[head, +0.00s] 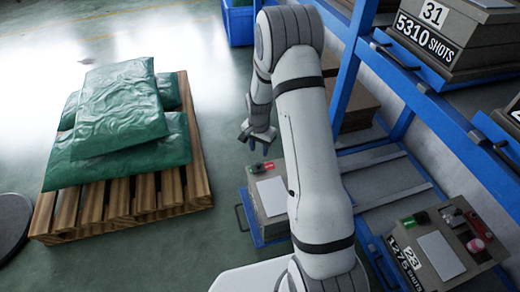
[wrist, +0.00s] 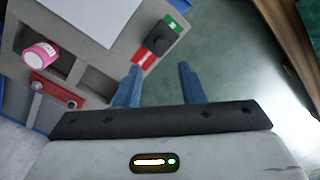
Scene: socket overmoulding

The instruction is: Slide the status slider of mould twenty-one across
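A grey-brown mould (head: 272,217) sits on a blue pulled-out tray below my gripper; its number is not visible in either view. Its status slider has a black knob (wrist: 158,39) between a green end (wrist: 177,25) and a red end (wrist: 144,59). The red and green also show small in the head view, at the mould's top edge. My gripper (wrist: 160,68) is open and empty, with two blue fingers. In the wrist view the fingertips appear just below the knob and red end; I cannot tell the height gap. In the head view my gripper (head: 258,150) hangs over that edge.
The mould carries a white sheet (wrist: 90,12), a pink roll (wrist: 41,56) and a red bar (wrist: 57,89). Mould 23 (head: 438,255) and mould 31 (head: 440,40) stand on the blue rack at right. A pallet (head: 125,200) with green sacks is at left, with clear floor between.

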